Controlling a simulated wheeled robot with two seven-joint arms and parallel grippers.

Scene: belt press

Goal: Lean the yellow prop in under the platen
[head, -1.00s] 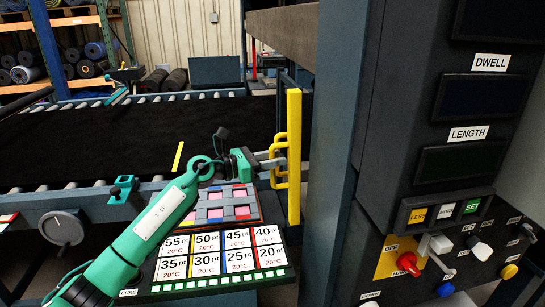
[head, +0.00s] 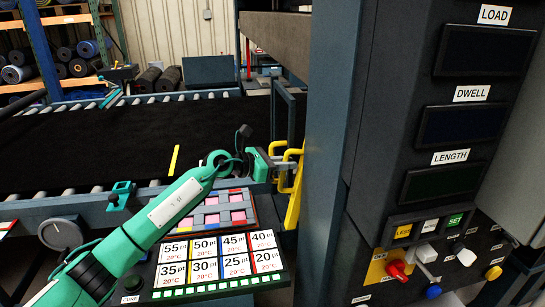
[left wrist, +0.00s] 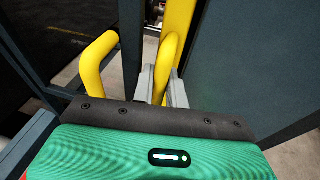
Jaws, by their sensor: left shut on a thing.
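The yellow prop (head: 293,212) leans to the right beside the press column, and its upper part is hidden behind that column. It has yellow loop handles on its left side. My left gripper (head: 288,164) is shut on one of these handles. In the left wrist view the grey fingers (left wrist: 161,88) close around a yellow handle bar, with another yellow handle (left wrist: 92,65) to the left. The platen (head: 290,32) is the heavy grey-brown block at the top, partly hidden by the column. I cannot see whether the prop touches it. My right gripper is not in view.
The blue-grey press column (head: 332,150) stands close to the right of the prop. A control panel (head: 440,180) fills the right side. The black belt (head: 90,145) runs behind.

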